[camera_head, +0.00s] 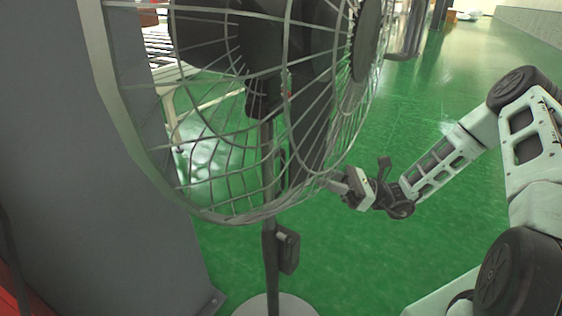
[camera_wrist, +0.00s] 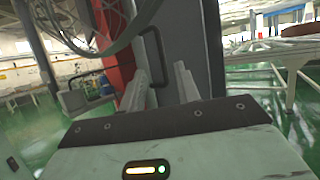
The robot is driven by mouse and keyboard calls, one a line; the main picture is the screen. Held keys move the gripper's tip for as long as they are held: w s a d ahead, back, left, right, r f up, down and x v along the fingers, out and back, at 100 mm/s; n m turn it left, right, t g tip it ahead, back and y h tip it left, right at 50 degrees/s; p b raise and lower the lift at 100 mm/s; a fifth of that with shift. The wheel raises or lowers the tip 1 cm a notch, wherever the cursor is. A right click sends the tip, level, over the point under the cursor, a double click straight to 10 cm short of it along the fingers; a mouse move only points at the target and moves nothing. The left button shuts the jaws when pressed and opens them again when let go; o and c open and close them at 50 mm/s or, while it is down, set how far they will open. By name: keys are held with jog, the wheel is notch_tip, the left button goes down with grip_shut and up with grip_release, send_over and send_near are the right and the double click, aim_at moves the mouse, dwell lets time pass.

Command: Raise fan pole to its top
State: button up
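The standing fan has a round wire cage (camera_head: 235,215) that fills the upper left of the head view. Its dark pole (camera_head: 270,255) rises upright from a pale round base (camera_head: 280,305), with a dark box (camera_head: 287,250) on the pole's right side. My gripper (camera_head: 332,183) is right of the pole, by the cage's lower right edge; I cannot tell whether it touches the wires. In the wrist view my gripper (camera_wrist: 162,75) has its two fingers apart with nothing clearly held. The cage (camera_wrist: 120,35) shows there at upper left; the pole is not clearly visible.
A large grey panel (camera_head: 55,130) stands close on the left of the head view. In the wrist view a grey upright with a dark handle (camera_wrist: 155,50) and a red part (camera_wrist: 112,50) lie beyond the fingers.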

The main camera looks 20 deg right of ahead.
jog(key=p+x, duration=0.1)
jog(key=x, duration=1)
jog(key=shift+a, duration=0.15)
grip_shut()
